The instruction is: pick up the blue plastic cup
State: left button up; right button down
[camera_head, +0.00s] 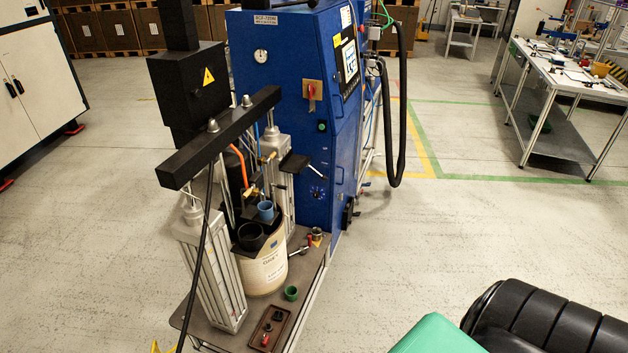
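The blue plastic cup (266,211) is small and open at the top. It sits on the top of the cream drum (265,271), just behind and to the right of a larger black cup (251,237). Its lower part is partly hidden. The drum stands on a brown platform between the two grey columns of the pump. Neither of my grippers shows in the head view.
A black crossbar (220,140) spans above the drum, with an orange hose and a black cable nearby. A green cup (291,293) and a brown tray (285,317) with small parts rest on the platform (312,262).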

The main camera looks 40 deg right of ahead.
aim_at(266, 212)
jog(key=l+u, duration=0.25)
jog(key=l, duration=0.15)
jog(key=l+u, duration=0.2)
jog(key=l, duration=0.2)
jog(key=k+l+u, duration=0.1)
jog(key=l+u, duration=0.15)
jog(key=l, duration=0.15)
jog(key=k+l+u, duration=0.2)
jog(key=l, duration=0.15)
jog(key=l+u, duration=0.25)
jog(key=l, duration=0.15)
jog(key=k+l+u, duration=0.2)
jog(key=l, duration=0.15)
jog(key=l+u, duration=0.35)
jog(key=u, duration=0.15)
jog(key=l+u, duration=0.35)
jog(key=u, duration=0.15)
jog(key=i+l+z, duration=0.1)
jog(key=z, duration=0.15)
jog(key=i+l+z, duration=0.1)
jog(key=l+z, duration=0.15)
